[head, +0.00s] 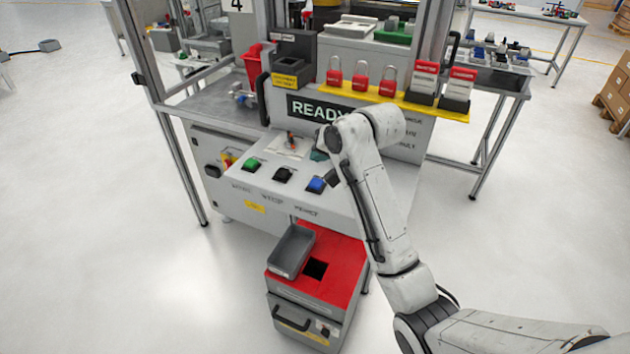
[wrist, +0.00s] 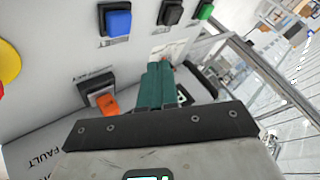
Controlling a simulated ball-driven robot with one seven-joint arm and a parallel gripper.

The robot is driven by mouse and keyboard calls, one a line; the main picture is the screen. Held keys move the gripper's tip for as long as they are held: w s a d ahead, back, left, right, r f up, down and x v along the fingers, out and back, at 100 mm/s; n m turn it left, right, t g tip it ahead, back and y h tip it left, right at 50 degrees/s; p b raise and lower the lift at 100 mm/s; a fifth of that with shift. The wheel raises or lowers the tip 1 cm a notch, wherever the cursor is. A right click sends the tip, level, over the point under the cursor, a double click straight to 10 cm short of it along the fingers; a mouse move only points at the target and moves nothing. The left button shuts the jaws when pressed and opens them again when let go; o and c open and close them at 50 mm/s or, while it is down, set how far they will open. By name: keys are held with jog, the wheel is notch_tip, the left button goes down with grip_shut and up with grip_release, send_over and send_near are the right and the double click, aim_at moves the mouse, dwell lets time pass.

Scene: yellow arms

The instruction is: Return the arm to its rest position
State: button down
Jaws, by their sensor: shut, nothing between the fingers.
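My white arm reaches from the lower right of the head view up to the sloped control panel (head: 262,203) of the workstation. My gripper is mostly hidden behind the arm's bent wrist in the head view; only a bit of teal finger (head: 319,155) shows. In the wrist view the teal fingers of my gripper (wrist: 159,88) are together and hold nothing. They point toward the panel face, near an orange switch (wrist: 106,103) on their left. I cannot tell whether the fingertips touch the panel.
Green (head: 253,163), black (head: 283,174) and blue (head: 316,185) buttons line the panel's front. A READY display (head: 318,109) stands behind. Red padlocks (head: 360,77) sit on a yellow shelf (head: 425,106) above. A red-topped cart (head: 340,262) with a grey tray (head: 292,250) stands below. Open floor lies left.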

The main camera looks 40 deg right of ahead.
jog(key=shift+n+g+y, duration=0.4)
jog(key=shift+n+g, duration=0.3)
jog(key=s+a+f, duration=0.1)
jog(key=a+f, duration=0.1)
jog(key=s+a+f, duration=0.1)
jog(key=a+f, duration=0.1)
jog(key=f, duration=0.1)
jog(key=s+a+f+b, duration=0.1)
jog(key=s+a+f, duration=0.1)
jog(key=shift+a+f, duration=0.15)
jog(key=shift+f, duration=0.15)
jog(key=s+a+f+n+g, duration=0.2)
jog(key=s+a+f+n, duration=0.1)
jog(key=s+a+f, duration=0.6)
jog(key=s+a+f+n+g+b, duration=0.1)
jog(key=s+f, duration=0.3)
jog(key=s, duration=0.6)
jog(key=s+a+f+n+g+b, duration=0.1)
jog(key=s+f+n+g, duration=0.2)
jog(key=s, duration=0.8)
jog(key=shift+f+n+g, duration=0.3)
jog(key=shift+f+g, duration=0.05)
jog(key=shift+g, duration=0.05)
